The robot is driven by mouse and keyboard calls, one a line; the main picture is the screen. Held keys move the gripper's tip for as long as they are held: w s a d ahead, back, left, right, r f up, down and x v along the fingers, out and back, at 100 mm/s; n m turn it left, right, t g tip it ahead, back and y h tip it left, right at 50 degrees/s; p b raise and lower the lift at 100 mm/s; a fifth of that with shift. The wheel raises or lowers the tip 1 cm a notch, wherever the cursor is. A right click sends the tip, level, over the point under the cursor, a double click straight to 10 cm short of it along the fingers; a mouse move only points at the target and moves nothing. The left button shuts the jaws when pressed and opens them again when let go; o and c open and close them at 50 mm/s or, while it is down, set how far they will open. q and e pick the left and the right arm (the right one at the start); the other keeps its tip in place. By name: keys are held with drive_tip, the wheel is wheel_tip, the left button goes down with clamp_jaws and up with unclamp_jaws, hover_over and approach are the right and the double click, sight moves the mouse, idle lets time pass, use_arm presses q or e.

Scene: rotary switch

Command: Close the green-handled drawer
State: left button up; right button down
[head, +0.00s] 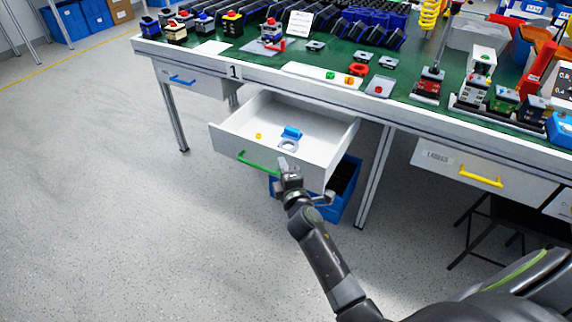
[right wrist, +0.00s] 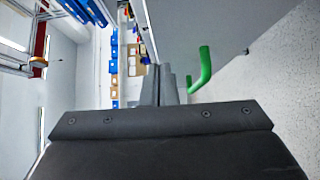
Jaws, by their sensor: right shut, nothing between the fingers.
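The white drawer (head: 232,148) with the green handle (head: 258,164) is pulled open below the workbench. A blue piece (head: 291,132), a grey ring (head: 288,145) and a small yellow piece (head: 258,136) lie inside it. My right gripper (head: 283,163) is shut and empty at the drawer's front, by the right end of the green handle. In the right wrist view the shut fingers (right wrist: 166,85) stand beside the green handle (right wrist: 203,69); I cannot tell whether they touch the drawer front. My left gripper is not in view.
The workbench (head: 330,92) carries switches, blue bins and other parts. A blue-handled drawer (head: 190,84) and a yellow-handled drawer (head: 480,172) are shut on either side. A blue crate (head: 345,200) stands under the bench. The floor at left is clear.

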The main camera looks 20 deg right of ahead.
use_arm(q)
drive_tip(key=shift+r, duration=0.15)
use_arm(e)
drive_tip(key=shift+w+d, duration=0.55)
drive_tip(key=shift+d, duration=0.1)
drive_tip(key=shift+d, duration=0.1)
